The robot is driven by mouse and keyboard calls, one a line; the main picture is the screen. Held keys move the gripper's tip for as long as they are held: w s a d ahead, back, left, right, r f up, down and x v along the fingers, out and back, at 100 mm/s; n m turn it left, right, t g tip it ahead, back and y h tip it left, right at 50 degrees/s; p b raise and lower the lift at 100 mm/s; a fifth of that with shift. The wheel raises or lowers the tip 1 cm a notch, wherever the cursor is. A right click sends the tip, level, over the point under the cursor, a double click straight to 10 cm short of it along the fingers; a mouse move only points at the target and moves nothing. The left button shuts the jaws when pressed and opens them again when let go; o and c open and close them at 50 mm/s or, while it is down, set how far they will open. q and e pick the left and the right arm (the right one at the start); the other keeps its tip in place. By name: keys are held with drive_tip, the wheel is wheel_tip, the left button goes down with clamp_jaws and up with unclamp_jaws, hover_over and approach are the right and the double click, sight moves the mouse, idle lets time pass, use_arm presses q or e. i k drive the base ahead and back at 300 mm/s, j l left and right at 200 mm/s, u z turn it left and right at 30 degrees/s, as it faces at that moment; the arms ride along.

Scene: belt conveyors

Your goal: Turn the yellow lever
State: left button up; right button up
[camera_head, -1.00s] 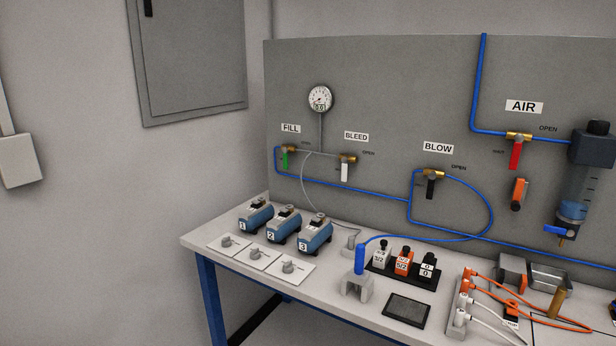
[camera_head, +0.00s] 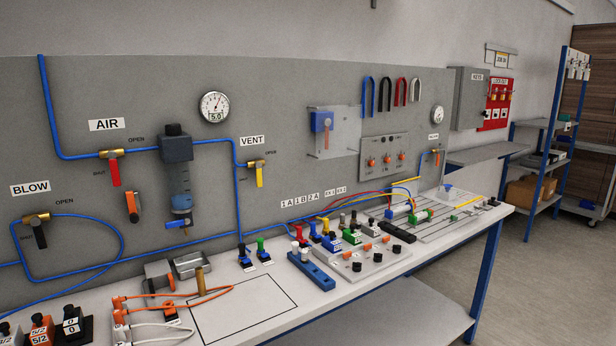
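A yellow lever (camera_head: 259,176) hangs straight down from the brass valve under the VENT label (camera_head: 252,140) on the grey panel. The valve sits on the blue pipe, with OPEN marked at its upper right. Neither of my grippers shows in this view.
A red lever (camera_head: 115,171) hangs under AIR, and a black lever (camera_head: 40,234) under BLOW. A round gauge (camera_head: 214,107) is above. The workbench (camera_head: 330,303) in front carries several valves, cables and blocks. Open floor (camera_head: 542,290) lies to the right.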

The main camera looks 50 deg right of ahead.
sight(258, 164)
drive_tip(key=z, duration=1.4)
